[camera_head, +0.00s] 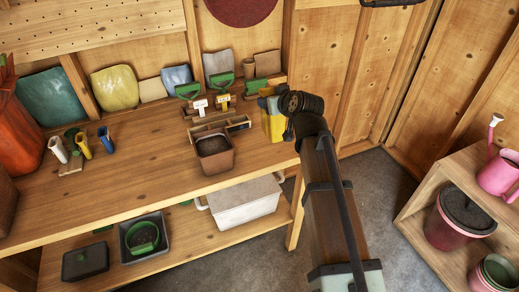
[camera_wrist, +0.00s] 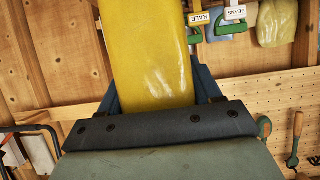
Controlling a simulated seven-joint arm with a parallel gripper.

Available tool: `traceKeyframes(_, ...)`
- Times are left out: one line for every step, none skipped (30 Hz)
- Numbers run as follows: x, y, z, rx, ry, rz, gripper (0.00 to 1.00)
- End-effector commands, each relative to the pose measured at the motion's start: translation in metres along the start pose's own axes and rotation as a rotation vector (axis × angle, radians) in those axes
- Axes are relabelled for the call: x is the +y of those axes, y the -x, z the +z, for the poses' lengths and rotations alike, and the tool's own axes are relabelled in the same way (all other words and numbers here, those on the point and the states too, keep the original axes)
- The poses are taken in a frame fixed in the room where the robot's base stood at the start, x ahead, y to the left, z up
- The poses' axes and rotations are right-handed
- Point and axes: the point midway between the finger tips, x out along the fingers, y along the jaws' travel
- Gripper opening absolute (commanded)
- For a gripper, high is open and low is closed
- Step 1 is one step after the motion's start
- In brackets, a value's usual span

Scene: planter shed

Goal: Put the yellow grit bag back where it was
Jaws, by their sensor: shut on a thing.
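The yellow grit bag (camera_head: 273,126) is at the right end of the workbench (camera_head: 130,165), partly hidden behind my arm. In the wrist view the yellow bag (camera_wrist: 150,50) fills the space between the two dark blue fingers. My gripper (camera_wrist: 156,88) is shut on it. In the head view my gripper (camera_head: 268,97) is at the bag's upper part. I cannot tell whether the bag's base touches the bench.
A brown pot (camera_head: 214,154) and a wooden tray (camera_head: 237,123) stand left of the bag. Green-handled tools (camera_head: 222,82) with labels are behind. Pale yellow (camera_head: 115,88) and teal (camera_head: 50,97) bags lean at the back wall.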

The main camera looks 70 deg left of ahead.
Motion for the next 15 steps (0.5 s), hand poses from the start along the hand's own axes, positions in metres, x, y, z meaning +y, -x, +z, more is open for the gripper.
traceKeyframes(-0.004, -0.004, -0.009, 0.007, 0.016, -0.038, 0.0)
traceKeyframes(-0.007, -0.004, -0.013, 0.01, 0.028, -0.063, 0.0)
traceKeyframes(-0.012, -0.005, -0.018, 0.014, 0.046, -0.097, 0.0)
traceKeyframes(-0.015, -0.005, -0.021, 0.017, 0.058, -0.123, 0.0)
traceKeyframes(-0.018, -0.005, -0.024, 0.021, 0.071, -0.15, 0.0)
traceKeyframes(-0.023, -0.004, -0.028, 0.026, 0.089, -0.186, 0.0)
traceKeyframes(-0.026, -0.003, -0.03, 0.028, 0.101, -0.213, 0.0)
traceKeyframes(-0.029, -0.002, -0.032, 0.033, 0.113, -0.237, 0.0)
traceKeyframes(-0.032, -0.001, -0.034, 0.037, 0.127, -0.269, 0.0)
traceKeyframes(-0.034, 0.0, -0.035, 0.04, 0.137, -0.289, 0.0)
traceKeyframes(-0.035, 0.001, -0.035, 0.044, 0.145, -0.308, 0.0)
traceKeyframes(-0.037, 0.002, -0.035, 0.049, 0.153, -0.329, 0.0)
traceKeyframes(-0.037, 0.002, -0.035, 0.052, 0.159, -0.341, 0.0)
traceKeyframes(-0.037, 0.002, -0.034, 0.056, 0.163, -0.352, 0.0)
traceKeyframes(-0.037, 0.002, -0.034, 0.061, 0.167, -0.362, 0.0)
